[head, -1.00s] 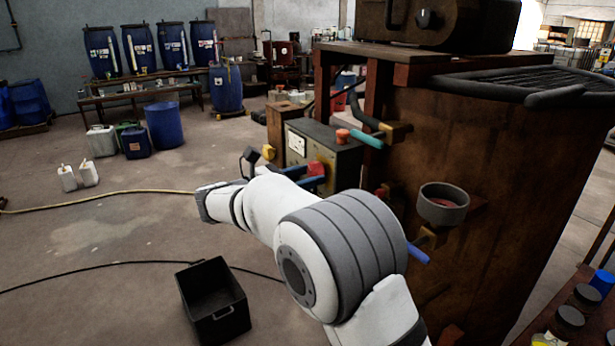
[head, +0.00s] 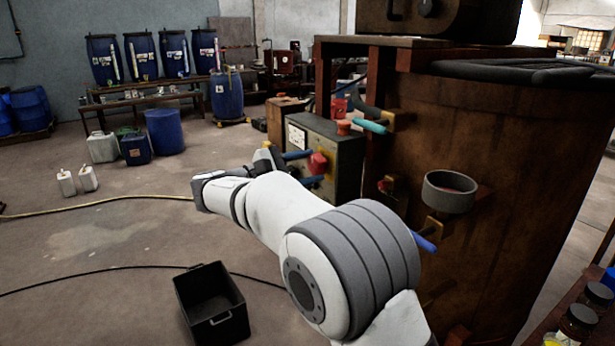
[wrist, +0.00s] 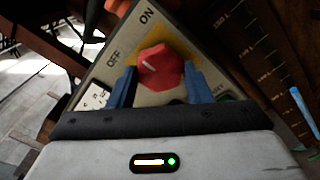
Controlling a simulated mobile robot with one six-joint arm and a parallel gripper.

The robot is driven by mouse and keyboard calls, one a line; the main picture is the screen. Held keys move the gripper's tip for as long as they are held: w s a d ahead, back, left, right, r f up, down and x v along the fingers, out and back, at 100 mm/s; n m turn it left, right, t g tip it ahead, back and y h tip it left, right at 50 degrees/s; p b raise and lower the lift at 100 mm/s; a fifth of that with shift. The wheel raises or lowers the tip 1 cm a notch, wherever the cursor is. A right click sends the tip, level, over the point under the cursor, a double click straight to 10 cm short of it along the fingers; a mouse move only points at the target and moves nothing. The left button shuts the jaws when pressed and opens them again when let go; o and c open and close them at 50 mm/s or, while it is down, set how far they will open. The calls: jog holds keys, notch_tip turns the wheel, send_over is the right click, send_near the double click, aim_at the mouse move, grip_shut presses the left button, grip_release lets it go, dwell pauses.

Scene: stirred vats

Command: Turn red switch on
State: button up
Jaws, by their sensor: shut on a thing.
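The red switch (wrist: 160,66) is a faceted knob on a yellow backing on a grey panel, marked OFF on its left and ON above in the wrist view. Its short white mark sits at its left side, facing closer to OFF than to ON. My gripper (wrist: 161,84) is shut on the knob, with a blue finger on each side. In the head view the red switch (head: 318,163) shows at the side of the grey control box (head: 335,150), with my gripper's blue fingers (head: 305,167) above and below it. My arm hides part of the box's lower side.
A large brown vat (head: 470,230) with a grey cup (head: 449,192) on its side stands to the right. A teal handle (head: 369,126) sticks out near the box. A black crate (head: 212,305) and a hose lie on the floor. The floor at left is mostly open.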

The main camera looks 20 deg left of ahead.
jog(key=m+b, duration=0.4)
jog(key=m, duration=0.1)
jog(key=shift+f+m, duration=0.2)
jog(key=shift+m, duration=0.1)
jog(key=shift+r+m+b, duration=0.1)
jog(key=shift+m+b, duration=1.35)
jog(key=shift+m, duration=0.35)
jog(key=o, duration=1)
jog(key=shift+r, duration=0.15)
jog(key=shift+a, duration=0.1)
jog(key=v, duration=0.7)
jog(key=shift+s+a, duration=0.25)
jog(key=shift+s, duration=0.05)
